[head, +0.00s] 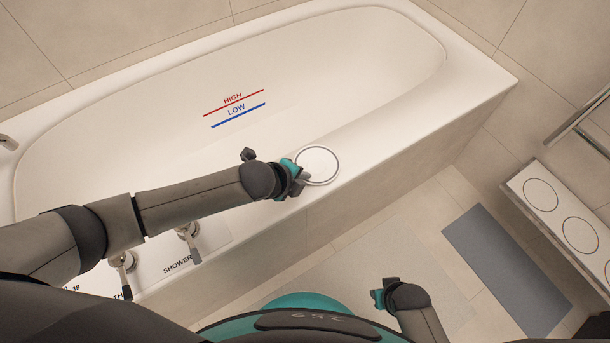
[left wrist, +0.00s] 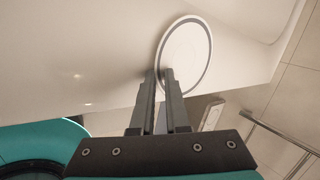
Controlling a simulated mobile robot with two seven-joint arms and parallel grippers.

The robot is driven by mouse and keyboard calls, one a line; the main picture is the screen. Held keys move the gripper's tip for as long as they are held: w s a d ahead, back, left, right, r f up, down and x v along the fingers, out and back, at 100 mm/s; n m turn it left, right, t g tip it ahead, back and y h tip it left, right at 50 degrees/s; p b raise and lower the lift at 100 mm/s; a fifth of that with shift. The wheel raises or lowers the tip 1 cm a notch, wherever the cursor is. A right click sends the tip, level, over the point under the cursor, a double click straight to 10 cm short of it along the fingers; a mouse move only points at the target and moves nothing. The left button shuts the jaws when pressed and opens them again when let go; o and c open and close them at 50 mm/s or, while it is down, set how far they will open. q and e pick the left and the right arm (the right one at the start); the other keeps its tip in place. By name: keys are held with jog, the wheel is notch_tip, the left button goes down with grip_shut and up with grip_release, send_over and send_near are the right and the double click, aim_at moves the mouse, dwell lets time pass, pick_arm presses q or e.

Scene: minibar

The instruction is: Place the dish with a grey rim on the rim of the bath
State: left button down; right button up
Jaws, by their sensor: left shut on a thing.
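The dish with a grey rim (head: 318,163) is a round white dish over the near rim of the bath (head: 365,141) in the head view. My left gripper (head: 300,177) is shut on the dish's left edge. In the left wrist view the dish (left wrist: 186,55) shows beyond the two fingers (left wrist: 160,75), which close on its near edge. I cannot tell whether the dish touches the bath rim. My right gripper (head: 383,293) is low in the head view, apart from the bath; its fingers are too small to judge.
Taps (head: 187,232) stand on the bath's near left rim. A shelf with circular markings (head: 580,235) is at the right, beside a metal rail (head: 590,140). A grey mat (head: 507,270) lies on the floor. The bath rim right of the dish is clear.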

pick_arm(q)
jog(key=shift+w+a+f, duration=0.2)
jog(key=shift+a, duration=0.35)
pick_arm(e)
jog(key=shift+w+f, duration=0.1)
jog(key=shift+f, duration=0.05)
pick_arm(q)
jog(key=c, duration=0.9)
grip_release()
jog(key=shift+s, duration=0.1)
jog(key=shift+o, duration=0.3)
jog(key=shift+s+f, duration=0.1)
jog(key=shift+f, duration=0.05)
jog(key=shift+s+f, duration=0.1)
jog(key=shift+p+v, duration=0.8)
jog(key=shift+v, duration=0.5)
jog(key=w+d+r+p+v, duration=0.1)
jog(key=p+v, duration=0.5)
jog(key=v, duration=0.7)
pick_arm(e)
jog(key=s+d+f, duration=0.1)
jog(key=s+d, duration=0.3)
jog(key=s, duration=0.6)
jog(key=shift+s+f+g, duration=0.3)
jog(key=shift+s, duration=0.1)
